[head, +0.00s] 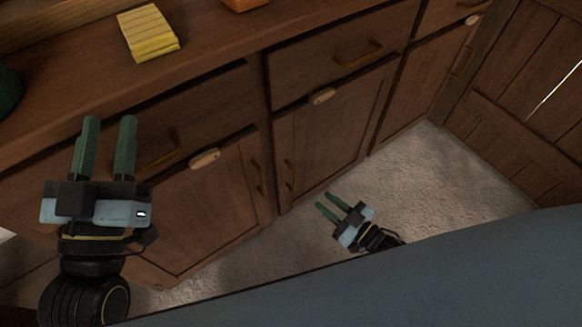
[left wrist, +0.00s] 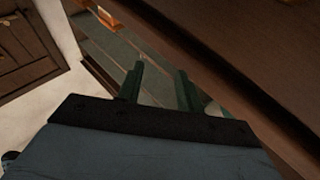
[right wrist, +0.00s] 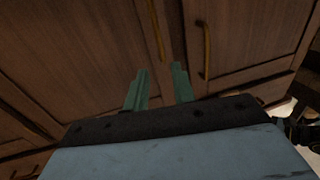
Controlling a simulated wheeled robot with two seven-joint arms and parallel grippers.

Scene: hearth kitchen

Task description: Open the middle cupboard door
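The middle cupboard door (head: 335,130) is shut in the head view. Its upright brass handle (head: 290,175) is near its left edge. My right gripper (head: 327,202) is low over the floor in front of this door, open and empty. In the right wrist view its green fingers (right wrist: 160,75) point at the cupboard fronts. Two brass handles show beyond them, the right one (right wrist: 207,50) apparently the middle door's, not touched. My left gripper (head: 107,120) is open and empty, in front of the left drawer. Its parted fingers also show in the left wrist view (left wrist: 160,75).
The left cupboard door (head: 205,215) is shut, with a handle (head: 258,178) at its right edge. Drawers (head: 335,65) above are shut. A yellow slatted block (head: 148,32) and an orange object lie on the counter (head: 215,45). Pale floor (head: 430,190) is clear at right, before a plank wall (head: 520,90).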

